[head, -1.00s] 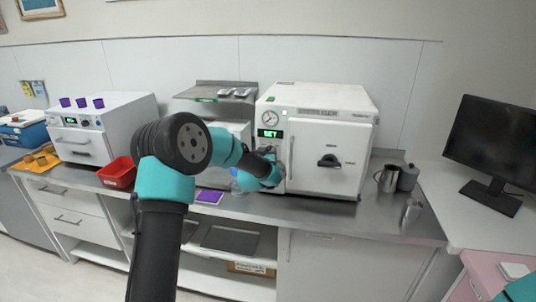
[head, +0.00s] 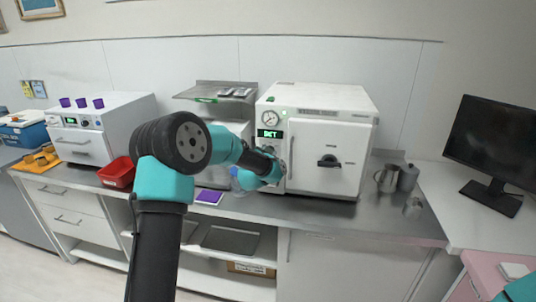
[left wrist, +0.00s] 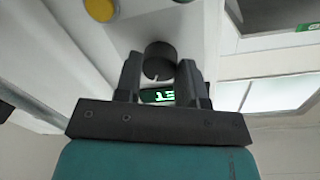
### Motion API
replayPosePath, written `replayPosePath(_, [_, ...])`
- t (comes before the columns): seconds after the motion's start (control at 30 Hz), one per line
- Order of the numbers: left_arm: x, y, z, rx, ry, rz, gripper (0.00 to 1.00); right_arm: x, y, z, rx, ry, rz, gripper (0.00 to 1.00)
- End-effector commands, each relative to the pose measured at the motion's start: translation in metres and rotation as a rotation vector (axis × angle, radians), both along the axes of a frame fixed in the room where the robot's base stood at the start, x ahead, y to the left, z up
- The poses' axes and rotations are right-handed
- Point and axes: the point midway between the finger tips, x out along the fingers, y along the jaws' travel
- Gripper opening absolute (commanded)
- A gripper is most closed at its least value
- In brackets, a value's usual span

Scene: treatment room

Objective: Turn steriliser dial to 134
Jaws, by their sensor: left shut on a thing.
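The steriliser (head: 320,97) is a white box with a door, a round gauge (head: 270,118) and a green-lit display (head: 270,133) on its front. In the left wrist view, its black round dial (left wrist: 160,58) has a small pale mark on its lower rim. My left gripper (left wrist: 160,72) is shut on the dial, one finger on each side. Part of the lit display (left wrist: 165,96) shows between the fingers; its full reading is hidden there. In the head view my left wrist covers the dial. My right gripper is out of view.
A second white device (head: 105,122) with purple cups stands to the left, beside a red bin (head: 117,172). Metal jugs (head: 388,178) stand right of the steriliser, with a monitor (head: 490,140) beyond. The counter front is mostly clear.

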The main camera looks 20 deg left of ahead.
Motion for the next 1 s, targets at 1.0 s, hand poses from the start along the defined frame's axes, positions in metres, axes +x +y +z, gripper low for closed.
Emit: replayPosePath(1.0, [-0.0001,-0.0010,-0.0005,0.285,0.062,-0.002,0.40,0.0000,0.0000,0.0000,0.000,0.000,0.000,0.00])
